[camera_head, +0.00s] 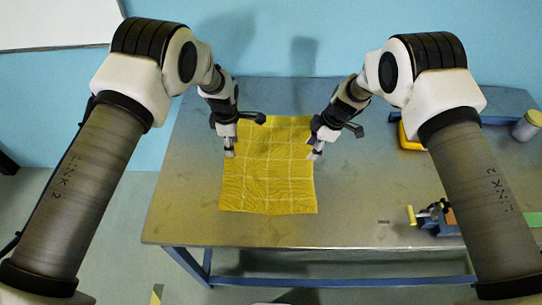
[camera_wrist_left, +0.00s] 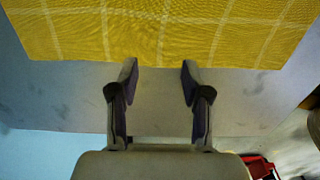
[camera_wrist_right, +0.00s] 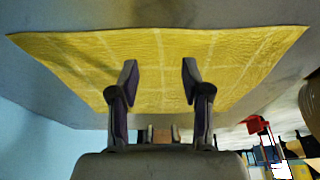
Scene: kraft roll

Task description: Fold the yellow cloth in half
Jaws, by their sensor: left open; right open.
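The yellow cloth (camera_head: 268,168) lies spread flat on the metal table, with a pale grid of lines across it. My left gripper (camera_head: 229,153) is at the cloth's left edge, open and empty. In the left wrist view the cloth (camera_wrist_left: 160,30) lies beyond the open fingertips (camera_wrist_left: 160,68). My right gripper (camera_head: 314,153) is at the cloth's right edge, open and empty. In the right wrist view the open fingertips (camera_wrist_right: 160,70) appear over the cloth (camera_wrist_right: 225,62). I cannot tell whether either gripper touches the cloth.
A yellow item (camera_head: 409,138) lies at the right, behind my right arm. A tool with a yellow handle (camera_head: 411,215) lies at the front right. A jar (camera_head: 527,125) stands at the far right.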

